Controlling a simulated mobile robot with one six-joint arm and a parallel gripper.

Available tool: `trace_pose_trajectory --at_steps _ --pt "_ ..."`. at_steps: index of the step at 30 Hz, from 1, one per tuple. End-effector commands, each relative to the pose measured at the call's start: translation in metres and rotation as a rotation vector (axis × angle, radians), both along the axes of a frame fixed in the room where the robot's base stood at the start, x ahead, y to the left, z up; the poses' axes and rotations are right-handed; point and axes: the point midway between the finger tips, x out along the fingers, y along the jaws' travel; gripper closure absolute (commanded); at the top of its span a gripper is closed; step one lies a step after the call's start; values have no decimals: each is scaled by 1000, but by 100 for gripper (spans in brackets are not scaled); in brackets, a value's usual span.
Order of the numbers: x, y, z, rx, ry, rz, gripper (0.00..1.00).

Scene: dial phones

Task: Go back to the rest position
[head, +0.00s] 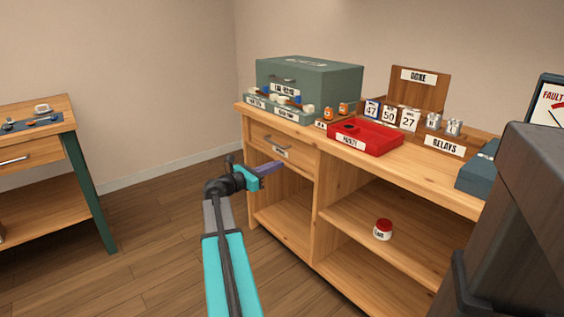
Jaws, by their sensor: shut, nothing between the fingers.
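My arm reaches forward from the bottom of the head view, teal and grey. My gripper (272,168) is at its end, in front of the wooden workbench's drawer (284,149). The gripper's fingers look purple and closed together, with nothing seen between them. I cannot tell how far the fingertips are from the drawer front.
The workbench (455,185) carries a green box (325,78), a red tray (385,139), number cards (390,115), relays (446,125) and a DONE board (418,90). A red-lidded jar (383,229) stands on its shelf. Another table (50,142) is at left, with open floor between.

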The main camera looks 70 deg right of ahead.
Motion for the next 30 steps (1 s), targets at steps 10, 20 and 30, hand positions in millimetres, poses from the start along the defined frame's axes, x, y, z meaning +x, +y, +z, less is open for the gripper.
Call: trace_pose_trajectory --at_steps 10,20,30 --pt "2 4 0 0 0 0 100" --pt "4 5 1 0 -1 3 100" --pt "68 35 6 29 26 95 100"
